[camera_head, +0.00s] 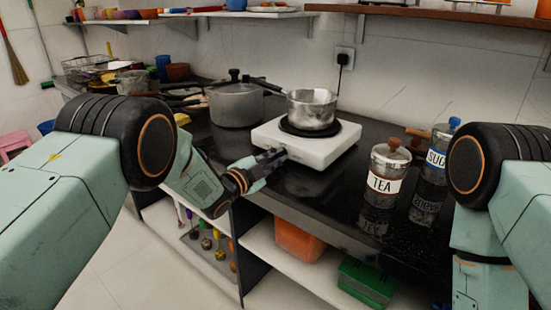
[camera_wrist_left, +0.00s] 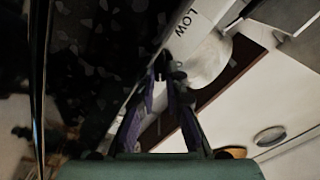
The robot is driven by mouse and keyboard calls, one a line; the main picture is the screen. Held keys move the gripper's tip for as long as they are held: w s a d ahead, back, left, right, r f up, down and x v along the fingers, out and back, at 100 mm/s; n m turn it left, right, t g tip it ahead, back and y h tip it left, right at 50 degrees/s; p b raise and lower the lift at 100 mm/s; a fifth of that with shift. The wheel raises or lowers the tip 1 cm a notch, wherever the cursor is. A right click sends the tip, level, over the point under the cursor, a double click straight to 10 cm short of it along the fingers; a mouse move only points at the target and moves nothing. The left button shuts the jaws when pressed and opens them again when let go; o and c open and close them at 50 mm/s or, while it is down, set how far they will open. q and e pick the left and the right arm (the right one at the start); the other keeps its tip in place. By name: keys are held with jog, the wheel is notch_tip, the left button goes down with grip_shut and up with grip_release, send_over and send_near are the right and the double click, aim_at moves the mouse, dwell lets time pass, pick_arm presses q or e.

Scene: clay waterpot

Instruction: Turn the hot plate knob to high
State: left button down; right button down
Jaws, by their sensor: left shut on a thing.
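The white hot plate (camera_head: 340,142) stands on the black counter, with a metal saucepan (camera_head: 312,110) on its dark burner. My left gripper (camera_head: 274,156) reaches its front left face. In the left wrist view the fingers (camera_wrist_left: 166,76) close together on a small dark knob (camera_wrist_left: 161,66) at the white panel (camera_wrist_left: 200,12). The word LOW is printed on that panel close by. The fingers hide most of the knob, and its pointer cannot be made out. My right arm shows at the right edge of the head view, but its gripper is out of view.
A large pot (camera_head: 236,104) stands left of the hot plate. A tea jar (camera_head: 387,175) and a sugar jar (camera_head: 438,155) stand to the right. A wall socket (camera_head: 345,57) is behind. Below the counter are an orange bin (camera_head: 298,240) and a green crate (camera_head: 366,282).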

pick_arm(q)
jog(key=shift+a, duration=0.1)
jog(key=c, duration=1.4)
grip_release()
jog(key=shift+w+f, duration=0.1)
jog(key=shift+s+a, duration=0.35)
jog(key=shift+s, duration=0.1)
jog(key=v, duration=1.1)
jog(key=shift+d, duration=0.15)
